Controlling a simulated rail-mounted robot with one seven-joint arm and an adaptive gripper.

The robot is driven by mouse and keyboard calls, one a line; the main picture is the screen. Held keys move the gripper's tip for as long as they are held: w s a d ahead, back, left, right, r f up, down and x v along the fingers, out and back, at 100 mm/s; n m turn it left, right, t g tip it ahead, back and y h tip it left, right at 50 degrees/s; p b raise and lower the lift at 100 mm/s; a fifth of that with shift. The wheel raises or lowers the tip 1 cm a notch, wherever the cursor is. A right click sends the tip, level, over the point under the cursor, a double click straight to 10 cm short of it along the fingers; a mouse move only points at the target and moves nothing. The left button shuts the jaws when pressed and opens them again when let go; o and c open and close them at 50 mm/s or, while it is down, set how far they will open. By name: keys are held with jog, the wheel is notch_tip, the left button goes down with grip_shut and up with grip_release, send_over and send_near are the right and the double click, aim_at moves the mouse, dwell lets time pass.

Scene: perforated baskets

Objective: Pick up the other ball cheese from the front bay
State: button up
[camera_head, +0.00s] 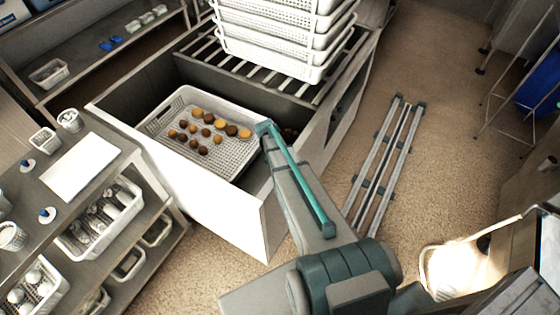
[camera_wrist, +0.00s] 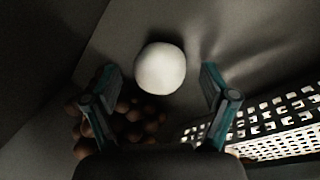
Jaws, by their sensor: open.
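A round white ball cheese (camera_wrist: 160,68) lies on the grey floor of the bay in the wrist view. My gripper (camera_wrist: 160,88) is open, with one teal finger to the left and one to the right of the ball. A gap shows between the ball and each finger, and nothing is held. In the head view my arm reaches down into the bin, and the ball and my fingertips are hidden there.
A white perforated basket (camera_wrist: 270,127) is close at the right finger. Several brown round items (camera_wrist: 125,120) lie by the left finger. In the head view, a perforated basket (camera_head: 165,107) holds brown and orange balls, and stacked baskets (camera_head: 285,45) stand behind.

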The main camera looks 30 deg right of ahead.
jog(key=shift+d+f, duration=0.1)
jog(key=shift+f, duration=0.35)
jog(key=c, duration=1.3)
